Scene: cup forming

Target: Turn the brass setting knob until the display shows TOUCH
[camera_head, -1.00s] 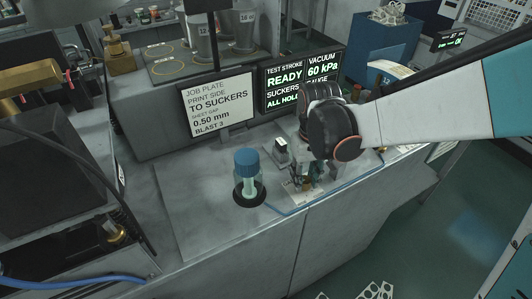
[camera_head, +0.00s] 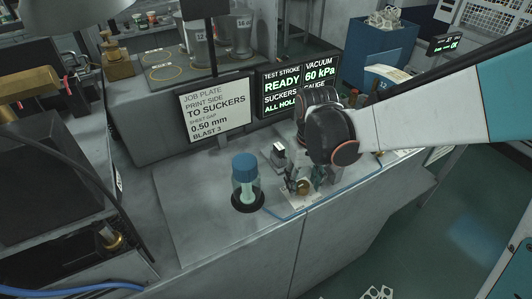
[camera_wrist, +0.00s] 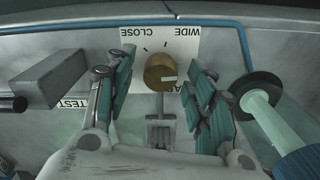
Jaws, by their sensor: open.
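The brass setting knob (camera_wrist: 160,73) sits on a white plate (camera_wrist: 180,42) marked CLOSE and WIDE, with a further word partly covered. The lettering is upside down in the wrist view. My gripper (camera_wrist: 157,66) is open, with one finger on each side of the knob and gaps between. In the head view the knob (camera_head: 304,187) shows at the fingertips. The display (camera_head: 300,83) reads TEST STROKE READY, VACUUM 60 kPa, with a suckers line partly hidden by my wrist. I cannot see TOUCH on it.
A blue-capped bottle (camera_head: 245,180) stands in a dark ring beside the plate. A grey block (camera_wrist: 50,78) near the word TEST is on the other side. A blue hose (camera_head: 335,195) runs past the plate. The job card (camera_head: 215,108) reads sheet gap 0.50 mm.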

